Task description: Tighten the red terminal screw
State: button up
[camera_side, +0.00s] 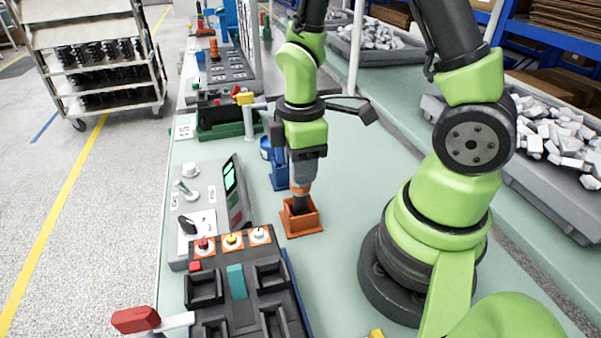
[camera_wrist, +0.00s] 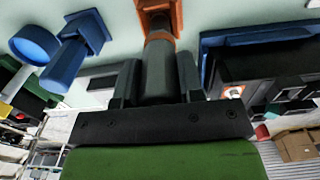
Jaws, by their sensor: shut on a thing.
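The red terminal screw (camera_side: 203,243) sits in an orange-ringed white spot at the left end of a row on the dark terminal block (camera_side: 207,314). A yellow screw (camera_side: 231,239) and a white screw (camera_side: 258,233) are beside it. My gripper (camera_side: 303,160) is away from the block, behind and to its right, pointing down. It is shut on a grey power screwdriver with an orange collar (camera_side: 300,188). The driver is upright, its dark lower end inside an orange holder (camera_side: 310,222). In the wrist view my gripper (camera_wrist: 157,84) has a finger on each side of the driver (camera_wrist: 158,65).
A grey console with a green screen (camera_side: 231,177) stands left of the holder. A blue holder (camera_side: 279,180) with a blue-topped tool is behind it. A red-ended lever (camera_side: 136,319) sticks out at the front left. Grey bins (camera_side: 543,180) line the right side.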

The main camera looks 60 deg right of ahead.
notch_tip(320, 180, up, 7)
jog(key=shift+w+a+f, duration=0.1)
jog(key=shift+w, duration=0.05)
jog(key=w+a+r+n, duration=0.2)
jog(key=a+r+n, duration=0.1)
jog(key=a, duration=0.6)
jog(key=w+a+r+n, duration=0.2)
jog(key=a+r, duration=0.4)
jog(key=a, duration=0.3)
jog(key=shift+w+n, duration=0.15)
jog(key=shift+n, duration=0.35)
notch_tip(320, 180, down, 6)
jog(key=shift+f, duration=0.25)
jog(key=shift+f, duration=0.75)
dwell(1.8)
dwell(1.0)
notch_tip(320, 180, up, 6)
dwell(0.8)
